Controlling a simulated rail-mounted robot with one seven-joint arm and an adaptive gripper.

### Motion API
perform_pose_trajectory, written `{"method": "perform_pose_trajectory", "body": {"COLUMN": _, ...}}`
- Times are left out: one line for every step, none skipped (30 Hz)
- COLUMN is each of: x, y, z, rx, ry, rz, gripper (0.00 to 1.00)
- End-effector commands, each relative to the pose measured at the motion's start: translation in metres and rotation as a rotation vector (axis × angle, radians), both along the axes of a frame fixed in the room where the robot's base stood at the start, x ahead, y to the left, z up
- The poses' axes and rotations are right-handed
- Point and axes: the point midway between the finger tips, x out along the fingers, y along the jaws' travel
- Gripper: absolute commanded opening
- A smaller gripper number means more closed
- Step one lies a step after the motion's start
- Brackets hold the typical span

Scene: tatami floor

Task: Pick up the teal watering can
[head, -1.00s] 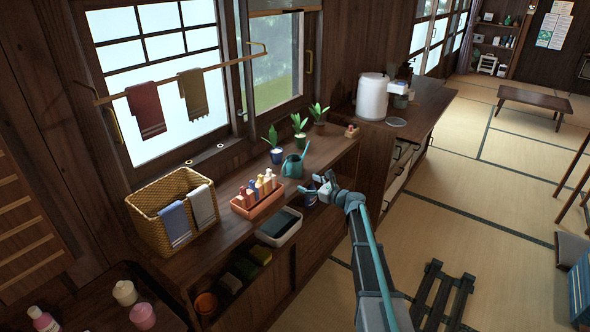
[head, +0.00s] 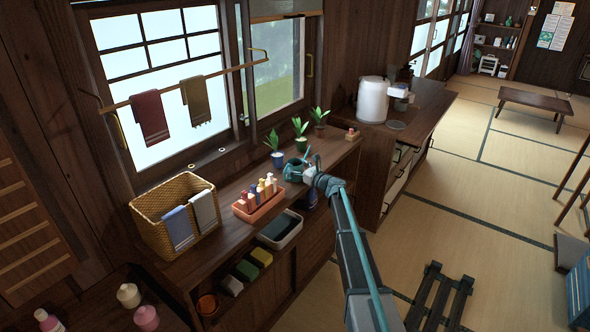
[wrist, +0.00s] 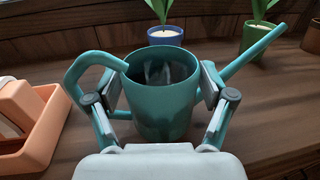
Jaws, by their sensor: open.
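The teal watering can (wrist: 162,98) stands upright on the wooden counter in the wrist view, its handle to the left and its spout to the upper right. My gripper (wrist: 163,88) is open, with one finger on each side of the can's body. The left finger lies between the body and the handle's loop. I cannot tell whether either finger touches the can. In the head view my gripper (head: 302,172) reaches over the counter's front edge and partly hides the watering can (head: 293,170).
An orange tray (head: 258,205) of bottles stands left of the can, also in the wrist view (wrist: 40,130). Potted plants (head: 277,160) stand behind it, one in a blue pot (wrist: 165,37). A wicker basket (head: 150,205) is further left. The counter to the right is mostly clear.

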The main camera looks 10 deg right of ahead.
Motion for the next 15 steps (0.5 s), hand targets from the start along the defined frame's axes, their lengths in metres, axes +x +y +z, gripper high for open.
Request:
{"method": "perform_pose_trajectory", "body": {"x": 0.010, "y": 0.005, "z": 0.002, "rx": 0.001, "ry": 0.001, "rz": 0.001, "gripper": 0.81}}
{"method": "perform_pose_trajectory", "body": {"x": 0.013, "y": 0.007, "z": 0.002, "rx": 0.001, "ry": 0.001, "rz": 0.001, "gripper": 0.81}}
{"method": "perform_pose_trajectory", "body": {"x": 0.017, "y": 0.010, "z": 0.002, "rx": 0.001, "ry": 0.001, "rz": 0.000, "gripper": 0.81}}
{"method": "perform_pose_trajectory", "body": {"x": 0.019, "y": 0.011, "z": 0.001, "rx": 0.001, "ry": 0.001, "rz": 0.000, "gripper": 0.81}}
{"method": "perform_pose_trajectory", "body": {"x": 0.020, "y": 0.012, "z": 0.001, "rx": 0.002, "ry": 0.001, "rz": -0.001, "gripper": 0.81}}
{"method": "perform_pose_trajectory", "body": {"x": 0.021, "y": 0.014, "z": 0.001, "rx": 0.002, "ry": 0.001, "rz": -0.001, "gripper": 0.81}}
{"method": "perform_pose_trajectory", "body": {"x": 0.022, "y": 0.014, "z": 0.000, "rx": 0.001, "ry": 0.001, "rz": -0.001, "gripper": 0.81}}
{"method": "perform_pose_trajectory", "body": {"x": 0.022, "y": 0.014, "z": 0.000, "rx": 0.001, "ry": 0.001, "rz": -0.001, "gripper": 0.81}}
{"method": "perform_pose_trajectory", "body": {"x": 0.021, "y": 0.014, "z": 0.000, "rx": 0.001, "ry": 0.001, "rz": -0.001, "gripper": 0.81}}
{"method": "perform_pose_trajectory", "body": {"x": 0.021, "y": 0.014, "z": 0.000, "rx": 0.001, "ry": 0.001, "rz": -0.001, "gripper": 0.81}}
{"method": "perform_pose_trajectory", "body": {"x": 0.021, "y": 0.014, "z": 0.000, "rx": 0.001, "ry": 0.001, "rz": -0.001, "gripper": 0.81}}
{"method": "perform_pose_trajectory", "body": {"x": 0.021, "y": 0.014, "z": 0.000, "rx": 0.001, "ry": 0.001, "rz": -0.001, "gripper": 0.81}}
{"method": "perform_pose_trajectory", "body": {"x": 0.021, "y": 0.014, "z": 0.000, "rx": 0.001, "ry": 0.001, "rz": -0.001, "gripper": 0.80}}
{"method": "perform_pose_trajectory", "body": {"x": 0.021, "y": 0.014, "z": 0.000, "rx": 0.001, "ry": 0.001, "rz": -0.001, "gripper": 0.75}}
{"method": "perform_pose_trajectory", "body": {"x": 0.021, "y": 0.014, "z": 0.000, "rx": 0.001, "ry": 0.001, "rz": -0.001, "gripper": 0.68}}
